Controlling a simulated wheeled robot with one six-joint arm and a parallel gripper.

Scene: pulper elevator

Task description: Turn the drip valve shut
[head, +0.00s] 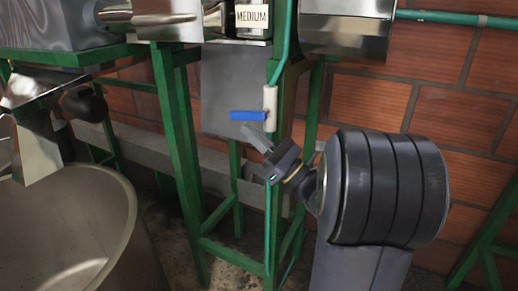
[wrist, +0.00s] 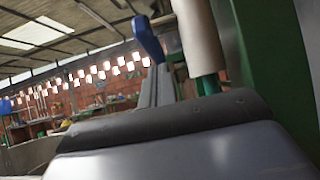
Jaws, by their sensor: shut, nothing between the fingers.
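The drip valve has a pale body (head: 270,96) on a thin vertical green pipe and a blue lever handle (head: 248,115). In the head view the handle points left, roughly level and across the pipe. My gripper (head: 256,137) is just below the handle, shut and empty, with its fingers pointing up and left. In the wrist view the blue handle (wrist: 149,40) rises just beyond my fingertips (wrist: 159,72), and the pale valve body (wrist: 196,38) stands right beside them. I cannot tell whether the fingers touch the handle.
Green frame posts (head: 178,150) stand left of and behind the valve. A grey metal panel (head: 226,90) hangs behind the handle. A large metal tub (head: 120,215) is at the lower left. A machine labelled MEDIUM (head: 251,16) is above, and a brick wall (head: 455,120) is behind.

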